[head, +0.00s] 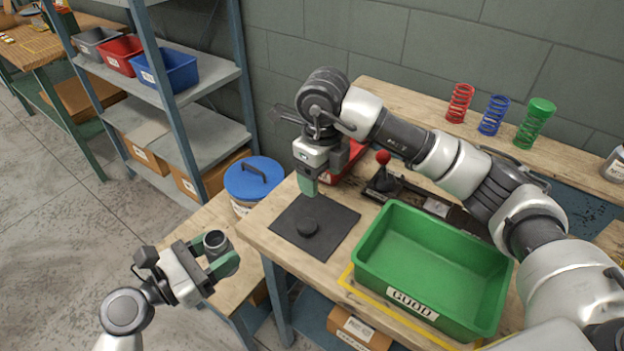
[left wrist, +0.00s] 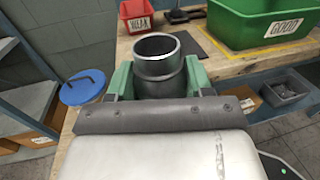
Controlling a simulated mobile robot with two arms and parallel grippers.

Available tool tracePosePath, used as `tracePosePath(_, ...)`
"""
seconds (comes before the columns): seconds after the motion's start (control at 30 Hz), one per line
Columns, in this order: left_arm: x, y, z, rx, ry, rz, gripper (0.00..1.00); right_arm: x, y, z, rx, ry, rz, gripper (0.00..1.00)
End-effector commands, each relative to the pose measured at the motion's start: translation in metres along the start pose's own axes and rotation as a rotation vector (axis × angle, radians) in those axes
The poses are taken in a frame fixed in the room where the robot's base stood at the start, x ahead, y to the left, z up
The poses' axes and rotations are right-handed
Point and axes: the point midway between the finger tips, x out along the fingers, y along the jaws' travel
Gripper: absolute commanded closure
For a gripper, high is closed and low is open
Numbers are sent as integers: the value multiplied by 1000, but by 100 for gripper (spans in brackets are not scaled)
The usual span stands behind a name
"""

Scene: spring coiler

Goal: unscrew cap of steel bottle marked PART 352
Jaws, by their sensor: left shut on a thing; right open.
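The steel bottle (head: 215,240) is in my left gripper (head: 222,262), upright or nearly so, off the left edge of the bench. In the left wrist view the bottle (left wrist: 158,62) sits between the green fingers of the left gripper (left wrist: 158,85). Its mouth is open and no cap is on it. No PART 352 marking is readable.
A green GOOD bin (head: 432,262) stands right of the mat. A red bin (head: 345,165) and a red-knobbed lever device (head: 383,170) are behind. A blue-lidded bucket (head: 254,180) stands left of the bench. Red, blue and green springs (head: 495,115) stand on the back shelf.

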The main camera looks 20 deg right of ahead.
Motion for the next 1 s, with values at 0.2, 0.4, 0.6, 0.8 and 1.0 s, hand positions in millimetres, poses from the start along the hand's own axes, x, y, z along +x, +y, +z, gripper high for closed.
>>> tracePosePath(0.2, 0, 0, -4, 1, -2, 0, 100, 0, -14, -3, 1, -1, 0, 31)
tracePosePath(0.4, 0, 0, -4, 1, -2, 0, 100, 0, -15, -4, 0, 0, 0, 31)
tracePosePath(0.6, 0, 0, -1, 1, -2, 0, 100, -4, -15, -3, 0, -1, 0, 31)
tracePosePath(0.8, 0, 0, 13, 1, -2, 0, 100, -25, -15, -3, -1, -1, -1, 31)
tracePosePath(1.0, 0, 0, 25, 1, -2, 0, 100, -45, -15, -4, -1, 0, 0, 31)
